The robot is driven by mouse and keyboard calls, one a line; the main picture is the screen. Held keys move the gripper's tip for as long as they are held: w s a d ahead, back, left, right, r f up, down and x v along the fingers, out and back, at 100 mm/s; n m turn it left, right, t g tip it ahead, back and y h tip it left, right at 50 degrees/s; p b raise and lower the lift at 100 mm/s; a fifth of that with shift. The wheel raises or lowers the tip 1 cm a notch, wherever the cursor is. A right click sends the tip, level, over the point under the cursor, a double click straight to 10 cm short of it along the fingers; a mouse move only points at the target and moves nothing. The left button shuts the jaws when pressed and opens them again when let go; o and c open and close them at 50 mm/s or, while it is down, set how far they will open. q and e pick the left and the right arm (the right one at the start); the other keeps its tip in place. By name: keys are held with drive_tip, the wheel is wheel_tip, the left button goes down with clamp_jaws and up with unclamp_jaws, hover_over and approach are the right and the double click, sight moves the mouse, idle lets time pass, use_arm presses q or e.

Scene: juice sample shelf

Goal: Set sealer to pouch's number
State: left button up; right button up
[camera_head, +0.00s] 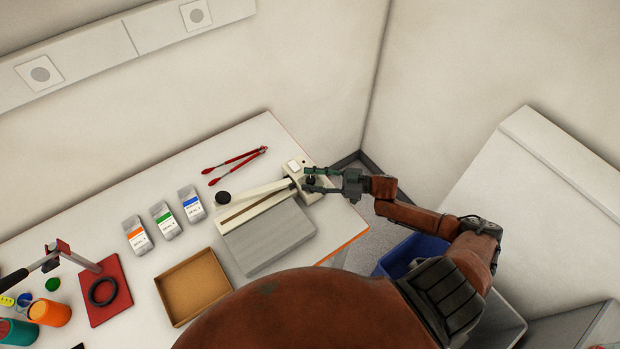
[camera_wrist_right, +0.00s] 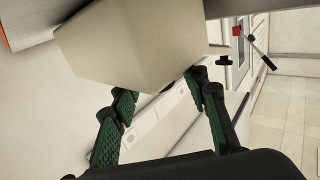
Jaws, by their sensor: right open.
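The cream sealer (camera_head: 255,203) lies along the table with its long arm and a black knob (camera_head: 222,197) at its left end. Its box end (camera_head: 318,191) carries a dark dial (camera_head: 309,182), partly covered by my right gripper (camera_head: 312,180). The right gripper is open, with its green fingers at the dial; contact cannot be told. In the wrist view its fingers (camera_wrist_right: 160,98) are spread before the cream box (camera_wrist_right: 130,45). Three pouches stand to the left, with orange (camera_head: 138,236), green (camera_head: 165,221) and blue (camera_head: 191,204) labels; their numbers are too small to read. My left gripper is out of view.
A grey platform (camera_head: 268,238) adjoins the sealer's front. Red tongs (camera_head: 235,164) lie behind it. A cardboard tray (camera_head: 193,287) is at front left. A red-based stand (camera_head: 103,290) and bottles are farther left. A blue bin (camera_head: 408,253) is below the table's right edge.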

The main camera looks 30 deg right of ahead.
drive_tip(key=shift+w+a, duration=0.1)
drive_tip(key=shift+a, duration=0.05)
drive_tip(key=shift+c, duration=0.3)
clamp_jaws()
